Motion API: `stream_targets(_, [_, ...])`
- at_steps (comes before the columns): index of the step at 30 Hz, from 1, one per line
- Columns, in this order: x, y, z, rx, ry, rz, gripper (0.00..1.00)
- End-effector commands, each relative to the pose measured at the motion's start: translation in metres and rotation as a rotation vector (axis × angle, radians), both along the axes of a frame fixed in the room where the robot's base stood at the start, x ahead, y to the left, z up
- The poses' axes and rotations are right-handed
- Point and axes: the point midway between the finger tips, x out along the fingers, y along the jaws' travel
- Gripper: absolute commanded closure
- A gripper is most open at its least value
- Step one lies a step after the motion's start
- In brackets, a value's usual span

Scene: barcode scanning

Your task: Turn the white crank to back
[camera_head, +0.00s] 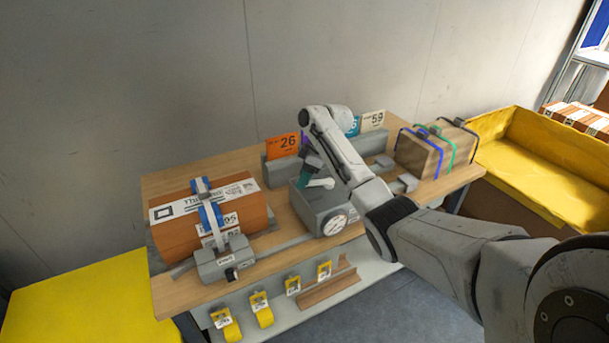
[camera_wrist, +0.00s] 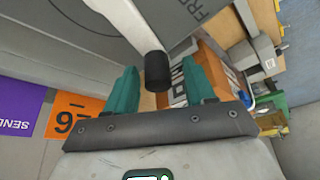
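The white crank (camera_head: 321,183) sits on top of a grey box (camera_head: 307,207) near the middle of the workbench. In the wrist view its white arm (camera_wrist: 120,18) comes in from the top and ends in a black knob (camera_wrist: 156,72). My gripper (camera_head: 305,177) is low over the box, just left of the crank in the head view. In the wrist view my gripper (camera_wrist: 158,68) is open, with its teal fingers apart and the knob between them in the picture. There are gaps on both sides of the knob. I cannot tell how deep the knob sits between the fingers.
A strapped brown package (camera_head: 170,232) lies on the left of the bench. A box with coloured straps (camera_head: 420,153) stands on the right. Orange card 26 (camera_head: 283,145) and other cards stand behind the crank. A yellow bin (camera_head: 530,170) is at the right, and yellow-handled items hang in front.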

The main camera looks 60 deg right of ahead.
Motion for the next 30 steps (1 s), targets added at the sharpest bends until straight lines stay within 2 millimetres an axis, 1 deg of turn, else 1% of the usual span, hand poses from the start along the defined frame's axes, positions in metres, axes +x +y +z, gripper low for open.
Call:
stream_targets(6, [0.0,-0.001,0.001,-0.001,0.0,-0.002,0.46])
stream_targets(10, [-0.003,-0.002,0.009,-0.002,-0.003,-0.002,0.46])
stream_targets(14, [-0.011,-0.005,0.028,-0.003,-0.003,-0.003,0.46])
stream_targets(21, [-0.027,-0.01,0.07,-0.003,-0.003,-0.001,0.46])
stream_targets(24, [-0.033,-0.011,0.084,-0.002,-0.003,-0.001,0.46])
stream_targets(30, [-0.038,-0.013,0.098,-0.001,0.0,0.0,0.46])
